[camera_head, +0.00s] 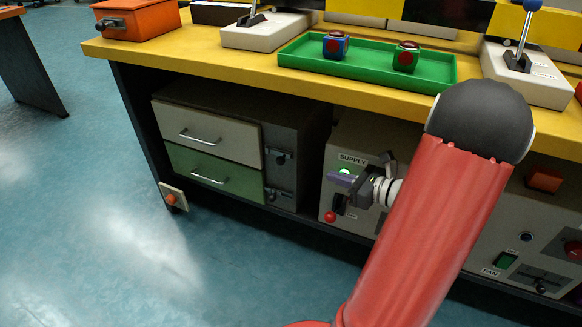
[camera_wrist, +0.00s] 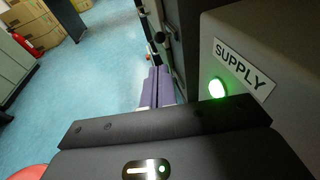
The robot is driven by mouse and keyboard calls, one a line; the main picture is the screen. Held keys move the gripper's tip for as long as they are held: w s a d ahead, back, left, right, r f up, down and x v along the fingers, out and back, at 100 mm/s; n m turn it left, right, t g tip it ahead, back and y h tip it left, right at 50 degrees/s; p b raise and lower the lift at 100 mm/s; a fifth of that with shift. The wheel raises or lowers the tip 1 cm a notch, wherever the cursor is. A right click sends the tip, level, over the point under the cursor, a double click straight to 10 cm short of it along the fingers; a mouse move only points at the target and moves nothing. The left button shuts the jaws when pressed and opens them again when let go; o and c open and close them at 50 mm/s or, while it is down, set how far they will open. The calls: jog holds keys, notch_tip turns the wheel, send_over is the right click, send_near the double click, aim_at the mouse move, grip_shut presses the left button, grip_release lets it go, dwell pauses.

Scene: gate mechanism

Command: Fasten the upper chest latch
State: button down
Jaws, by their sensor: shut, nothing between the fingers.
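The chest (camera_head: 298,130) under the workbench has a beige upper drawer (camera_head: 205,128) and a green lower drawer (camera_head: 200,172), both looking pushed in. The upper chest latch (camera_head: 281,157) is a small dark fitting on the grey panel right of the upper drawer. A similar lower latch (camera_head: 277,194) sits below it. The exact angle of either latch is too small to tell. My gripper (camera_head: 333,177) has purple fingers and is shut and empty. It is right of the latches, in front of the supply panel, apart from the chest. The fingers (camera_wrist: 152,86) also show in the wrist view.
The supply panel (camera_wrist: 290,70), with a lit green lamp (camera_wrist: 217,88), stands close right of my gripper. The yellow bench top (camera_head: 180,50) overhangs, carrying a green tray (camera_head: 435,80). An orange button (camera_head: 171,199) is at the bench leg. The blue floor in front is clear.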

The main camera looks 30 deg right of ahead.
aim_at(279, 160)
jog(key=b+x, duration=0.1)
jog(key=x, duration=1.3)
jog(key=w+a, duration=0.1)
jog(key=w+a+b, duration=0.1)
jog(key=w, duration=0.1)
jog(key=shift+w+a, duration=0.1)
jog(key=shift+a, duration=0.15)
jog(key=shift+r, duration=0.1)
